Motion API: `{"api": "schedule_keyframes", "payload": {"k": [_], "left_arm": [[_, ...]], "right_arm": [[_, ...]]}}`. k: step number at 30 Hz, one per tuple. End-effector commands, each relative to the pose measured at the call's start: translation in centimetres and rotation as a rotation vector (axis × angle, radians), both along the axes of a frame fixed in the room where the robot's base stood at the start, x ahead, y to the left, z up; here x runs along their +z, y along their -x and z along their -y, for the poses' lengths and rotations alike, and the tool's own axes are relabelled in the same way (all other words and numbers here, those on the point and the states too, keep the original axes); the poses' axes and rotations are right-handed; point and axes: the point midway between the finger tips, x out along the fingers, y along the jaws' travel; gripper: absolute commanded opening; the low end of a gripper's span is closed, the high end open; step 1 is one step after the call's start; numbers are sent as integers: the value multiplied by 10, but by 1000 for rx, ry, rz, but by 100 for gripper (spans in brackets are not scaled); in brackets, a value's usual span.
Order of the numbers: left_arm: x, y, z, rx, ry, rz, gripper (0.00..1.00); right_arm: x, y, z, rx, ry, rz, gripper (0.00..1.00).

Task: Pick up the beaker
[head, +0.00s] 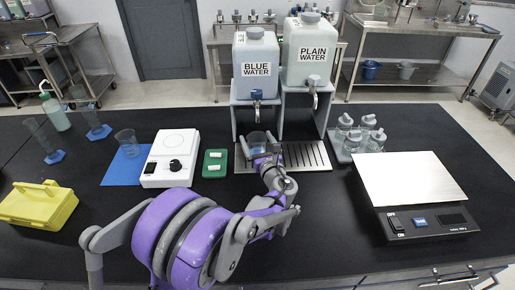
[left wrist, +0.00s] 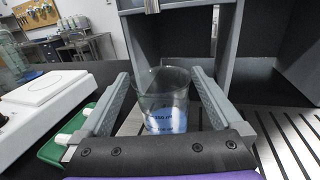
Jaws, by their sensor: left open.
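A clear glass beaker (head: 257,141) stands on the metal drip grate (head: 308,157) below the blue water tap. In the left wrist view the beaker (left wrist: 163,98) is upright, with a printed scale and something blue showing low in it. My left gripper (head: 262,158) is at the beaker; in the left wrist view its open fingers (left wrist: 160,78) lie on either side of the glass. Whether they touch it I cannot tell. A second beaker (head: 128,143) stands on a blue mat (head: 112,169) at the left. My right gripper is not in view.
The blue water tank (head: 256,52) and plain water tank (head: 311,48) stand on grey stands behind the grate. A hot plate (head: 170,158) and green tray (head: 215,170) are left; several small bottles (head: 375,142) and a scale (head: 422,195) are right.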

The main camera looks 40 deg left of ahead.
Motion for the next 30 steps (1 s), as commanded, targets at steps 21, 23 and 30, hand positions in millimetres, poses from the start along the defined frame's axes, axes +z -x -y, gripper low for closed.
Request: {"api": "schedule_keyframes", "payload": {"k": [21,23,30], "left_arm": [[-1,-18,-24,-1,1,1,59],[-1,-18,-24,-1,1,1,48],[-1,-18,-24,0,1,1,7]], "right_arm": [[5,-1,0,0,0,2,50],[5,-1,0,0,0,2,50],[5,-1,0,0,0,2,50]]}}
